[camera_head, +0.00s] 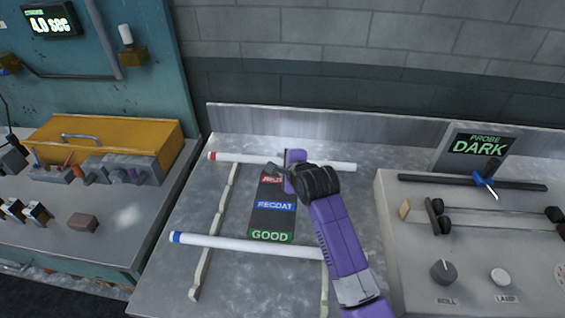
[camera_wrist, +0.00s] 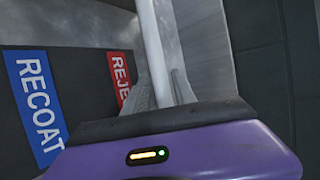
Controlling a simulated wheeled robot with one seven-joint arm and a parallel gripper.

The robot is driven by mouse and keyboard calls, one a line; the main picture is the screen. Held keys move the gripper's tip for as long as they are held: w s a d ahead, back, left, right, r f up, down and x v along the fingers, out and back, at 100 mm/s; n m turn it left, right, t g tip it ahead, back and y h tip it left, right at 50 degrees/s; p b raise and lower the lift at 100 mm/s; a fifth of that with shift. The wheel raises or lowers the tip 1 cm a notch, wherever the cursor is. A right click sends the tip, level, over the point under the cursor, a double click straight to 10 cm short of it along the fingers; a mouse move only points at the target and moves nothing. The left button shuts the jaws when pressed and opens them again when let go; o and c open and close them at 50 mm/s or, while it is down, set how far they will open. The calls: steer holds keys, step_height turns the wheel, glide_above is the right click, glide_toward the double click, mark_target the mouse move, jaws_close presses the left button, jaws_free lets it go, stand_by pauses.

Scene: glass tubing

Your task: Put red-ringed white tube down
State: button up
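The red-ringed white tube (camera_head: 228,157) lies crosswise at the far side of the bench, its red end at the left. My gripper (camera_head: 291,172) is at the tube's middle. In the wrist view the white tube (camera_wrist: 164,45) runs between the two grey fingers (camera_wrist: 164,88), which sit close against it on both sides, so the gripper looks shut on it. The tube's left part lines up with the far end of the left pale rail (camera_head: 214,228); I cannot tell whether it touches. The right rail (camera_head: 324,285) is mostly hidden by my arm.
A blue-ringed white tube (camera_head: 245,245) lies across the rails nearer me. Between the tubes is a dark mat (camera_head: 262,222) with REJECT, RECOAT and GOOD labels. A probe station (camera_head: 470,245) reading DARK stands right; a low back wall (camera_head: 390,140) rises behind.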

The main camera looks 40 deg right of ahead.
steer(key=shift+o, duration=0.6)
steer(key=shift+r, duration=0.25)
steer(key=v, duration=1.2)
steer(key=shift+r, duration=0.3)
